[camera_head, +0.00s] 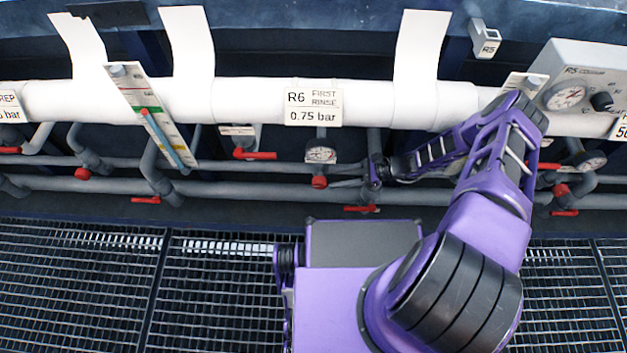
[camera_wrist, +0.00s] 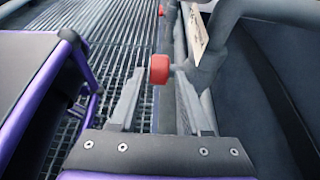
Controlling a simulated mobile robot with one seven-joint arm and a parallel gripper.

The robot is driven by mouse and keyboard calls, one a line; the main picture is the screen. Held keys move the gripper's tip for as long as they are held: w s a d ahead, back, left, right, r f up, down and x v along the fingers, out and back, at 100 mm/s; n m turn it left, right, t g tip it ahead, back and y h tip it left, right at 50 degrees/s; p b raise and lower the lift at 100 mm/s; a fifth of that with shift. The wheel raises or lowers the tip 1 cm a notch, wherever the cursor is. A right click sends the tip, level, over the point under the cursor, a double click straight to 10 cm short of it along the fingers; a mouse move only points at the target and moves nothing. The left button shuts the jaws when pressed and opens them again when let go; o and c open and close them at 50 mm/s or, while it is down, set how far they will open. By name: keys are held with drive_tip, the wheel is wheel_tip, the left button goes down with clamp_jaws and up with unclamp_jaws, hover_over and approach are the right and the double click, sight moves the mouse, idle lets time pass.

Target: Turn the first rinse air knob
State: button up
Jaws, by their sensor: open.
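A white plate (camera_head: 313,105) reading "R6 FIRST RINSE 0.75 bar" is on the white pipe. Below it are a round gauge (camera_head: 321,151) and a red knob (camera_head: 319,182). My gripper (camera_head: 371,172) is at pipe height, to the right of that knob and apart from it. In the wrist view my gripper (camera_wrist: 160,92) is open, with its two fingers spread. A red knob (camera_wrist: 159,68) on a grey fitting shows in line with the gap, at or just beyond the fingertips. I cannot tell whether it touches a finger.
Red lever handles sit close by, one at upper left (camera_head: 255,155) and one below my gripper (camera_head: 361,209). Grey pipes (camera_head: 250,189) run behind. A white tag (camera_wrist: 195,34) hangs near the knob. Dark floor grating (camera_head: 80,280) lies in front.

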sight(320, 182)
drive_tip(key=x, duration=0.9)
drive_tip(key=shift+w+a, duration=0.1)
clamp_jaws()
